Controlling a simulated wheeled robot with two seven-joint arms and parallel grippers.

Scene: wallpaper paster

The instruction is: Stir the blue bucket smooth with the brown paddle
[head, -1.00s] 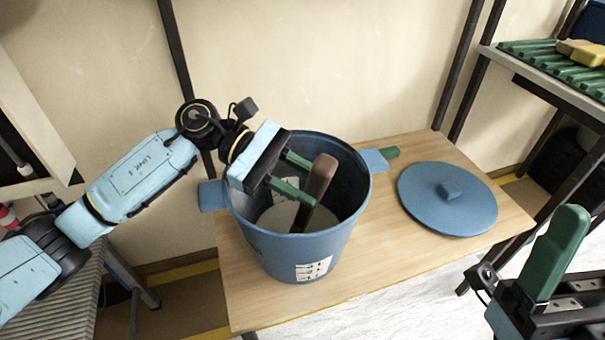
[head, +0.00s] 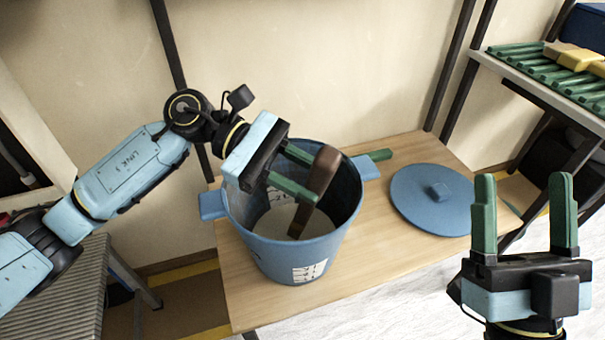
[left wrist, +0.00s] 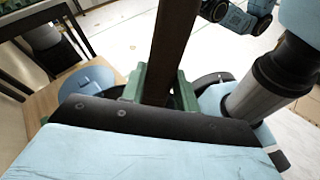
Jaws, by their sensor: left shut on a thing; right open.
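The blue bucket (head: 268,250) stands open on a wooden table, with pale paste (head: 280,218) inside and a white label on its front. The brown paddle (head: 322,170) is tilted in the bucket, its lower end at the paste; whether it dips in is hard to tell. My left gripper (head: 312,176) is shut on the paddle over the bucket mouth. The paddle also shows in the left wrist view (left wrist: 170,50), rising between the green fingers. My right gripper (head: 524,215) is open and empty, fingers up, at the right, away from the bucket.
A blue lid (head: 425,205) lies on the wooden table (head: 390,258) right of the bucket. A shelf (head: 530,80) with green ribbed trays and yellow items stands at the right.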

